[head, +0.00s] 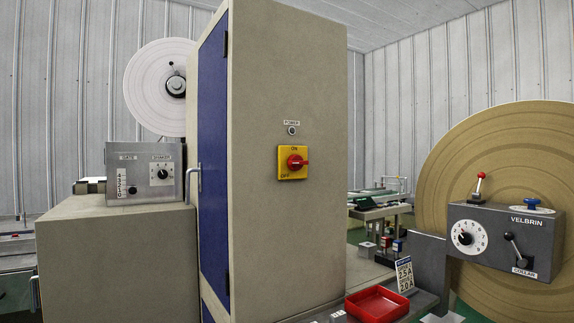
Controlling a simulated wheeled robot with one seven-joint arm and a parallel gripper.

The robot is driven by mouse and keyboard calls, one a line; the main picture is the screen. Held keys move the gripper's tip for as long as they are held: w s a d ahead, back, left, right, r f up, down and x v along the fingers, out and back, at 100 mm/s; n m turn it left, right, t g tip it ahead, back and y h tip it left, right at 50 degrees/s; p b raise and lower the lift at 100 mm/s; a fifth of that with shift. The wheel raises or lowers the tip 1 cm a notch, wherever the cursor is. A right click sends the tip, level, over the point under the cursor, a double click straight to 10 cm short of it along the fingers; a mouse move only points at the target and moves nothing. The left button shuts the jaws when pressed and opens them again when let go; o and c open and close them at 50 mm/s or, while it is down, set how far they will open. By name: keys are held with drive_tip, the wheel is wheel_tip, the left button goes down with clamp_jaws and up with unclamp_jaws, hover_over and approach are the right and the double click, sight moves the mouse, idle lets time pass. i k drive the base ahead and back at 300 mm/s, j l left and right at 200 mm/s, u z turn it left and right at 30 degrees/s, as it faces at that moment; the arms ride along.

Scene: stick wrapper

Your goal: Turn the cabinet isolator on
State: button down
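The cabinet isolator (285,172) is a yellow square plate on the beige side of the tall cabinet (265,75), with a red rotary handle (295,162) at its middle. ON is printed at the plate's top and OFF at its lower left. The handle looks roughly level, with its end to the right; its exact setting is too small to tell. A small round POWER lamp (292,131) sits above the plate and looks unlit. My gripper is not in view.
The cabinet's blue door (213,160) is on its left face. A grey control box (145,173) stands on a beige cabinet at left. At right, a grey VELBRIN panel (505,240) fronts a large brown disc. A red tray (377,304) lies low at front. The space before the isolator looks clear.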

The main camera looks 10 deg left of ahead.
sight(295, 163)
drive_tip(key=l+u, duration=0.1)
drive_tip(key=u, duration=0.35)
drive_tip(key=l+u, duration=0.1)
drive_tip(key=u, duration=0.4)
drive_tip(key=l+u, duration=0.15)
drive_tip(key=u, duration=0.3)
drive_tip(key=k+u, duration=0.1)
